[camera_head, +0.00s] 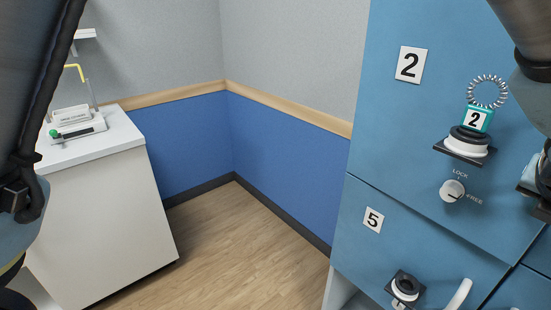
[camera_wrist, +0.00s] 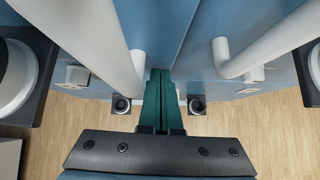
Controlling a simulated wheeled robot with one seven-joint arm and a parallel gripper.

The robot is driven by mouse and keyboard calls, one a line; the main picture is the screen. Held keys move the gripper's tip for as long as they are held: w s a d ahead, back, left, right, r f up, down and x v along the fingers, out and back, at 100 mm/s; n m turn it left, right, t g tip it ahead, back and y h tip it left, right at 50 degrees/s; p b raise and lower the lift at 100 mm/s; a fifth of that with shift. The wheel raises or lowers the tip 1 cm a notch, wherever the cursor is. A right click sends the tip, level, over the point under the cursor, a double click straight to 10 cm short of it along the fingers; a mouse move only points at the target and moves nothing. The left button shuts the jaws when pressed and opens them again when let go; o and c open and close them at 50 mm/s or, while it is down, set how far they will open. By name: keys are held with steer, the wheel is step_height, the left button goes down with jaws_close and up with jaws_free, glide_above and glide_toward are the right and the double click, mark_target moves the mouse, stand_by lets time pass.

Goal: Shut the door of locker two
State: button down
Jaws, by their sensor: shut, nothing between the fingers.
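The door of locker two (camera_head: 430,130) is a blue panel at the right of the head view, with a white "2" label (camera_head: 410,65). It carries a round lock with a coiled key band and green "2" tag (camera_head: 479,118), and a LOCK/FREE knob (camera_head: 452,190). Its lower edge looks about flush with the locker five door below; I cannot tell whether it is fully shut. My gripper (camera_wrist: 160,74) shows in the wrist view, its green fingers together and empty. It is between two white bar handles, near blue door fronts. I cannot make out my gripper in the head view.
The locker five door (camera_head: 415,240) has its own lock and a white handle (camera_head: 459,295). In the wrist view, white handles stand left (camera_wrist: 85,35) and right (camera_wrist: 265,50) of the fingers. A white cabinet (camera_head: 105,215) stands left. Wooden floor (camera_head: 235,245) between is clear.

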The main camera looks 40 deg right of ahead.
steer(key=d+n, duration=0.1)
steer(key=d, duration=0.1)
steer(key=shift+s+d+r+t, duration=0.1)
steer(key=shift+d+r+t, duration=0.05)
steer(key=shift+d+t, duration=0.25)
steer(key=shift+d+r, duration=0.1)
stand_by(0.4)
